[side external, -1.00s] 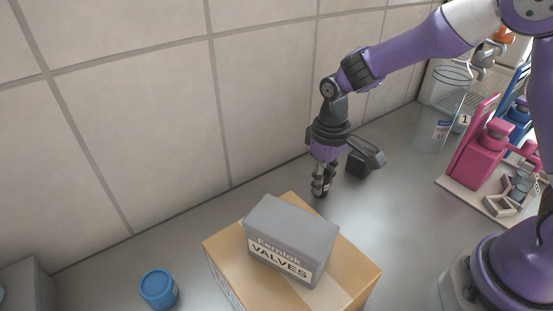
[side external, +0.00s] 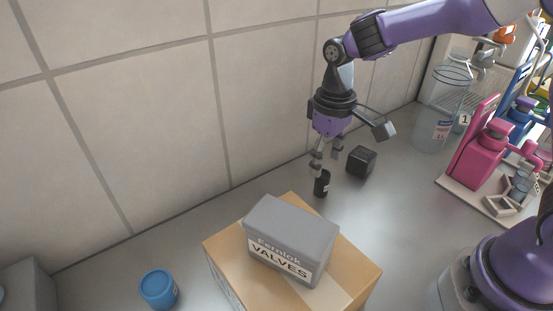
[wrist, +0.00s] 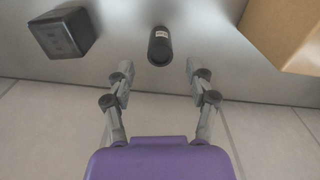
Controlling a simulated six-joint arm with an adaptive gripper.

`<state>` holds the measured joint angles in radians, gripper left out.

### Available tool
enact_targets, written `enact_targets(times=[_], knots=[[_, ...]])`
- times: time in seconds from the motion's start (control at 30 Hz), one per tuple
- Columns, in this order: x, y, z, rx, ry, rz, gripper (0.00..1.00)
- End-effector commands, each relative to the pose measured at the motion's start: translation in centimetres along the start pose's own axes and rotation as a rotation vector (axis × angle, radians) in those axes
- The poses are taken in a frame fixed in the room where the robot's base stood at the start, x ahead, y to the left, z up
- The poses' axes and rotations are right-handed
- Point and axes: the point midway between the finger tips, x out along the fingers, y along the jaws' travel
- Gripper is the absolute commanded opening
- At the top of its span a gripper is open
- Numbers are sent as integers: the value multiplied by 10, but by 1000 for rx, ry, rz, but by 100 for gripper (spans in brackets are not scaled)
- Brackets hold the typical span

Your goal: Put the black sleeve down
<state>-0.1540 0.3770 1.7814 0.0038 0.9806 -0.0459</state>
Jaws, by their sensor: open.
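The black sleeve (side external: 321,184) is a small dark cylinder standing upright on the grey bench, behind the cardboard box. In the wrist view the black sleeve (wrist: 160,46) shows a small pale label and lies beyond the fingertips, centred between them. My gripper (side external: 325,163) is just above the sleeve, with its fingers spread. In the wrist view my gripper (wrist: 158,72) has a wide gap between its fingers and holds nothing.
A black cube (side external: 361,161) sits right of the sleeve. A cardboard box (side external: 224,262) carries a grey VALVES box (side external: 290,228) in front. A blue jar (side external: 158,289) stands at left. A glass beaker (side external: 434,125) and pink rack (side external: 474,158) are at right. The tiled wall is close behind.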

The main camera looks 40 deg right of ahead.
Motion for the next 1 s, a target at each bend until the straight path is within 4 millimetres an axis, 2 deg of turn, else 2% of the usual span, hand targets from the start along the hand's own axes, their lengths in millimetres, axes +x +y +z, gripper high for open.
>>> enact_targets(times=[0.03,0.2,0.37,0.47,0.57,0.7,0.9,1.0], knots=[[-13,0,-1,0,7,0,64],[-46,0,-1,0,4,1,64],[-64,0,1,1,4,1,64],[-76,4,10,14,36,2,64],[-92,10,30,44,112,7,64],[-109,18,69,101,251,18,64],[-108,24,114,166,416,37,64],[-104,25,125,184,463,43,64]])
